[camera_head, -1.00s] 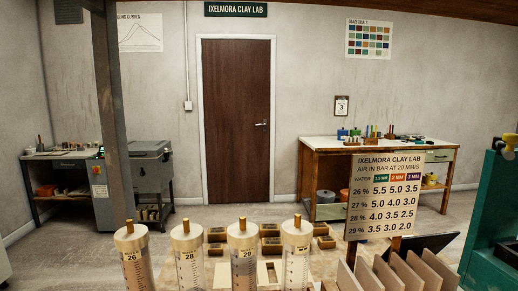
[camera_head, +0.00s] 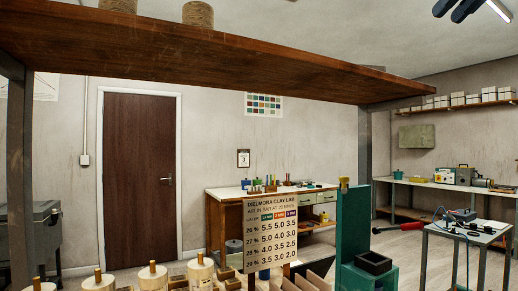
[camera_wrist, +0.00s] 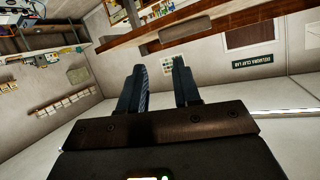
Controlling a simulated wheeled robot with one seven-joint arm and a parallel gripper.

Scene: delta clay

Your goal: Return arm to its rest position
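My gripper (camera_head: 447,14) shows at the top right of the head view as two dark fingertips high near the ceiling. The rest of my arm is out of frame there. In the wrist view my gripper (camera_wrist: 159,66) has its two dark fingers apart, with nothing between them. It touches nothing that I can see. The wrist view shows the room turned over, with the wall, the door (camera_wrist: 250,35) and the ceiling beyond the fingers.
A wooden overhead shelf (camera_head: 200,55) on metal posts crosses the head view, carrying spools. Below stand capped cylinders (camera_head: 152,278), a pressure sign (camera_head: 271,230) and a green machine (camera_head: 355,225). A side table (camera_head: 470,232) holds tools at right. Open floor shows near the door.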

